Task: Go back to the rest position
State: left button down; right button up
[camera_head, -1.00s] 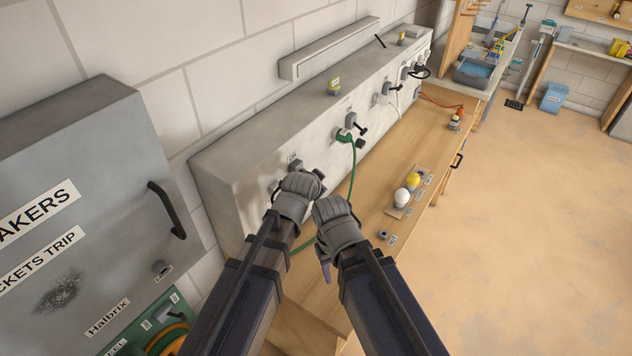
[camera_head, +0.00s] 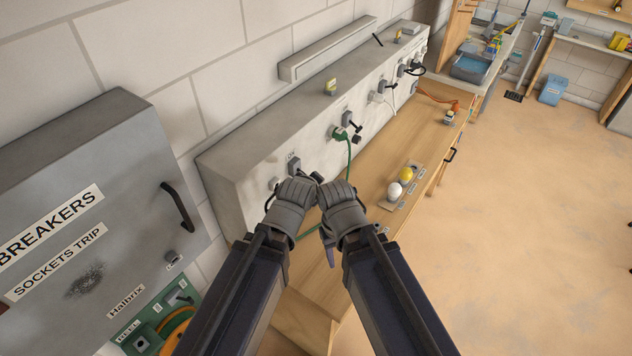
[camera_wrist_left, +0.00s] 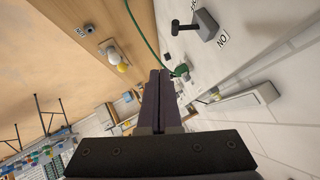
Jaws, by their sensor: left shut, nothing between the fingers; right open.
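Both my arms reach forward from the bottom of the head view. My left gripper (camera_head: 312,178) is at the front of the grey socket panel (camera_head: 240,185), close to a switch (camera_head: 294,163); its fingers are mostly hidden behind the wrist. In the left wrist view its dark fingers (camera_wrist_left: 160,85) lie together with nothing between them. My right gripper (camera_head: 328,240) is just right of the left one, over the wooden bench (camera_head: 340,262). It is open and empty, with a finger pointing down. The two wrists are side by side, nearly touching.
A green plug (camera_head: 340,133) sits in the panel, its cable hanging to the bench. White and yellow bulbs stand on a small board (camera_head: 404,188). A grey breaker cabinet (camera_head: 90,190) with a black handle is on the left. The floor (camera_head: 530,230) on the right is clear.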

pick_arm(q)
jog(key=shift+s, duration=0.1)
jog(key=s+a+f+n+g+y, duration=0.1)
jog(key=s+a+f+n+g, duration=0.35)
jog(key=a, duration=0.35)
jog(key=s+a+f+n+g+y, duration=0.1)
jog(key=s+a+f+n+g, duration=0.25)
jog(key=s+a+n, duration=0.35)
jog(key=s+d+f+m+g+b, duration=0.1)
jog(key=s+d+f+m+b, duration=0.1)
jog(key=d+f+m+b, duration=0.1)
jog(key=s+d+f+m+g+y+b, duration=0.1)
jog(key=s+d+f+m+b, duration=0.2)
jog(key=d, duration=0.3)
jog(key=shift+s+d+f+b, duration=0.3)
jog(key=shift+f+b, duration=0.15)
jog(key=shift+b, duration=0.15)
